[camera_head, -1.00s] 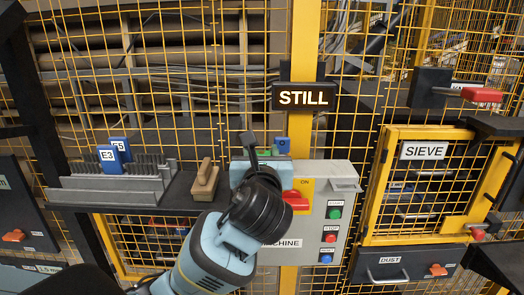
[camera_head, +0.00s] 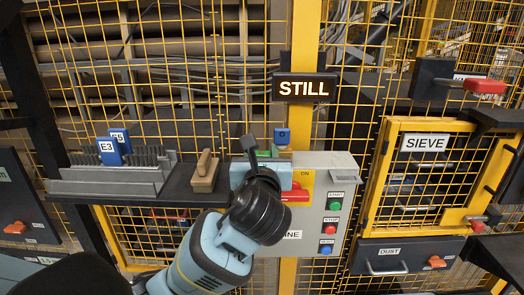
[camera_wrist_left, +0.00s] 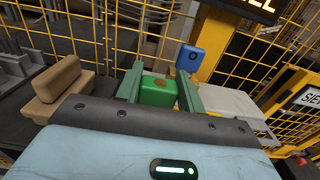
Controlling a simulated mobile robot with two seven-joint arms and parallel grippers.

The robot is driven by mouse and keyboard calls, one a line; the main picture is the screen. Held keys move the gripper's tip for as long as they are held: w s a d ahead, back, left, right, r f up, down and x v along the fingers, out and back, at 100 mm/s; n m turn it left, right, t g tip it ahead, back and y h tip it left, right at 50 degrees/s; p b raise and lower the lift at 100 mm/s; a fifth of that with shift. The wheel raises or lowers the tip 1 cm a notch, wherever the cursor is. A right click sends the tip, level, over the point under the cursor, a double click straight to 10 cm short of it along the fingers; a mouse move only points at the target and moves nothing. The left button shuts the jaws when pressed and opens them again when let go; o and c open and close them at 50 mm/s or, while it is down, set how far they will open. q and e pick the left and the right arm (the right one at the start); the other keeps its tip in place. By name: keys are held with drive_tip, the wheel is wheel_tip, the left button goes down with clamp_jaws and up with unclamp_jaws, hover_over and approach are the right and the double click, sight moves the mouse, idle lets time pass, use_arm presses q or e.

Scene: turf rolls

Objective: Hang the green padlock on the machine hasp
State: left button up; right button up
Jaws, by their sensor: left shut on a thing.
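My left gripper (camera_wrist_left: 160,72) is shut on the green padlock (camera_wrist_left: 158,91), whose body sits between the two fingers in the left wrist view. In the head view only a sliver of the green padlock (camera_head: 267,153) shows behind my left gripper (camera_head: 262,165). Its shackle is not clearly visible. The grey machine box (camera_head: 318,165) is just right of and partly behind the gripper, with a red handle (camera_head: 297,193) on a yellow plate. I cannot make out the hasp, which may be hidden by my wrist.
A blue padlock (camera_head: 282,136) is beyond the green one, near the yellow post (camera_head: 303,45). A wooden-handled brush (camera_head: 205,172) and a grey rack (camera_head: 105,182) with blue tags E3 and E5 stand on the left shelf. The SIEVE cage door (camera_head: 376,200) is at right.

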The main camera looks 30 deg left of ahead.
use_arm(q)
drive_tip(key=shift+f, duration=0.8)
drive_tip(key=o, duration=1.1)
drive_tip(key=v, duration=0.8)
drive_tip(key=shift+w+a, duration=0.1)
drive_tip(key=shift+a, duration=0.05)
drive_tip(key=d+f+n+g+h, duration=0.1)
drive_tip(key=d+f+n+h, duration=0.3)
drive_tip(key=f, duration=0.9)
drive_tip(key=d+f+n+g+h, duration=0.15)
drive_tip(key=f+n+h, duration=0.35)
drive_tip(key=f, duration=0.9)
drive_tip(key=s+f+n+g+h, duration=0.2)
drive_tip(key=s+f+n+g, duration=0.1)
drive_tip(key=s+f+n, duration=1.5)
drive_tip(key=s+f, duration=0.1)
drive_tip(key=s, duration=0.1)
drive_tip(key=shift+s+a+f+n, duration=0.25)
drive_tip(key=shift+s+f+n, duration=0.05)
drive_tip(key=shift+f, duration=0.05)
